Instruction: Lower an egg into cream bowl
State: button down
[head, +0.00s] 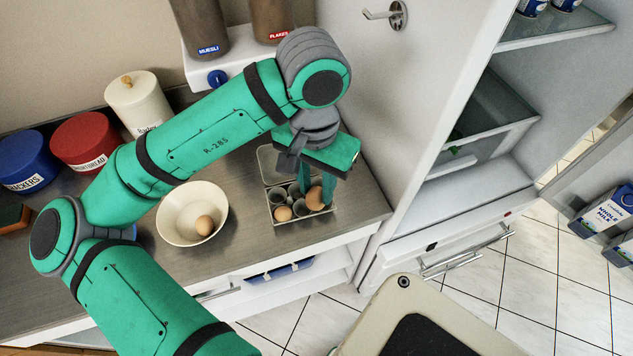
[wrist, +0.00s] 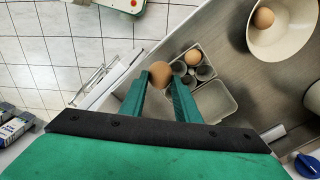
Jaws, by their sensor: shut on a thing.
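My gripper (head: 319,188) is shut on a brown egg (head: 315,199) at the egg carton on the counter. In the wrist view the held egg (wrist: 159,75) sits between my two green fingertips (wrist: 160,80). The cream bowl (head: 172,225) stands to the left of the carton with one egg (head: 205,225) inside; the bowl also shows in the wrist view (wrist: 294,42) at the upper right. The grey egg carton (head: 270,167) is open, with another egg (head: 283,213) in a front cup. How far the held egg is above the carton is hard to tell.
A red canister (head: 84,140), a blue canister (head: 27,160) and a cream jar (head: 135,100) stand at the back left. A cereal dispenser (head: 218,65) stands behind. An open fridge (head: 450,170) is at the right. The counter between bowl and carton is clear.

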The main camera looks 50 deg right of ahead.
jog(key=w+a, duration=0.9)
jog(key=w, duration=0.3)
jog(key=w+a+f, duration=0.1)
jog(key=w+a, duration=0.8)
jog(key=w, duration=0.4)
jog(key=shift+w+a+f, duration=0.15)
jog(key=shift+f, duration=0.15)
jog(key=shift+w, duration=0.1)
jog(key=shift+s+f, duration=0.2)
jog(key=shift+f, duration=2.1)
jog(key=shift+w, duration=0.1)
